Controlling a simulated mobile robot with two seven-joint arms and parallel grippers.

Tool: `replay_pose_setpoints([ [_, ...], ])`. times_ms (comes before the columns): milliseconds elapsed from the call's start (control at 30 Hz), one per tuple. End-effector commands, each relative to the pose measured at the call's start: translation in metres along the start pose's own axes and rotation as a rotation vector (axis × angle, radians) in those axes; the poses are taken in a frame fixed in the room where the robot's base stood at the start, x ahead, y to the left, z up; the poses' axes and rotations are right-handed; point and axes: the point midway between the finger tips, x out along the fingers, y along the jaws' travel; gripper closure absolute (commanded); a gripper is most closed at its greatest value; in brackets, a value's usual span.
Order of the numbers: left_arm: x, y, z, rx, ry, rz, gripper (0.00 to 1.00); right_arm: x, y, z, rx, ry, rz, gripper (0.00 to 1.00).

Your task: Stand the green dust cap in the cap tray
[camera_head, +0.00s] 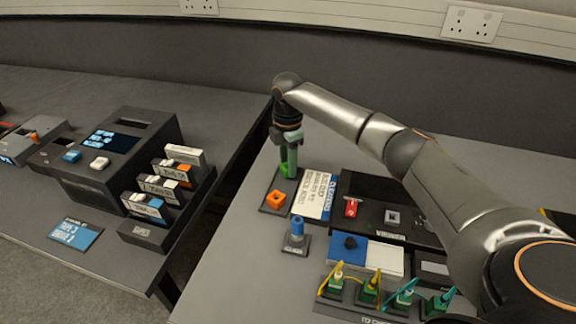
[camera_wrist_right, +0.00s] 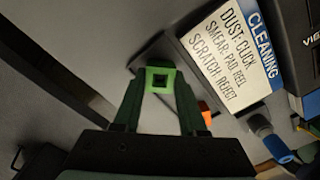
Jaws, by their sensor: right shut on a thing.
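My right gripper (camera_head: 288,163) reaches down over the back left corner of the right-hand bench. It is shut on the green dust cap (camera_wrist_right: 160,79), which shows between the fingertips in the right wrist view with a square opening facing the camera. The dark cap tray (camera_head: 268,209) lies under and just in front of the gripper. An orange cap (camera_head: 276,199) stands in its front part and partly shows in the wrist view (camera_wrist_right: 206,114). I cannot tell whether the green cap touches the tray. My left gripper is not in view.
A cleaning card (camera_head: 314,194) lies right of the tray. A blue-topped pen-like tool (camera_head: 297,232) stands in front. A dark unit (camera_head: 385,212) and a rack of green connectors (camera_head: 370,293) are farther right. A gap separates the left bench with its label rack (camera_head: 168,200).

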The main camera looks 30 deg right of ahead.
Motion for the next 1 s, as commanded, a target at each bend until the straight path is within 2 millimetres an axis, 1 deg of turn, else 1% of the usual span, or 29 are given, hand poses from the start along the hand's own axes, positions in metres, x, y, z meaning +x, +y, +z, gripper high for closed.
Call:
replay_pose_setpoints([
  [33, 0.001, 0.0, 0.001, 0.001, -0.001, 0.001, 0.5, 0.006, 0.0, 0.0, 0.0, 0.001, 0.0, 1.0],
  [67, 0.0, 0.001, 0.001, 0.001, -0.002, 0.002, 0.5, 0.007, 0.0, 0.0, 0.0, 0.001, 0.001, 1.0],
  [400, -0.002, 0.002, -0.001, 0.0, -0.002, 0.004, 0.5, 0.01, 0.0, 0.0, 0.001, 0.001, 0.0, 1.0],
  [433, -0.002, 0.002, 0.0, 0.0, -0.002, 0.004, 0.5, 0.01, 0.0, 0.0, 0.001, 0.001, 0.001, 0.57],
  [500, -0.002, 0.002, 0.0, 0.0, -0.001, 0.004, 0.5, 0.01, 0.0, 0.0, 0.001, 0.001, 0.001, 0.49],
  [533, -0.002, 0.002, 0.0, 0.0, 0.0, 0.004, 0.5, 0.01, 0.0, 0.0, 0.001, 0.001, 0.001, 0.47],
  [833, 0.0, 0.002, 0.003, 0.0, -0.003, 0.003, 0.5, 0.007, 0.0, 0.0, 0.0, 0.001, 0.003, 0.47],
  [933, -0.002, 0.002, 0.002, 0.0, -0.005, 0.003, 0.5, -0.004, 0.001, 0.0, 0.0, 0.002, 0.003, 0.47],
  [1000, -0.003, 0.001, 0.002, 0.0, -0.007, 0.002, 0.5, -0.017, 0.001, 0.0, 0.0, 0.002, 0.005, 0.47],
])
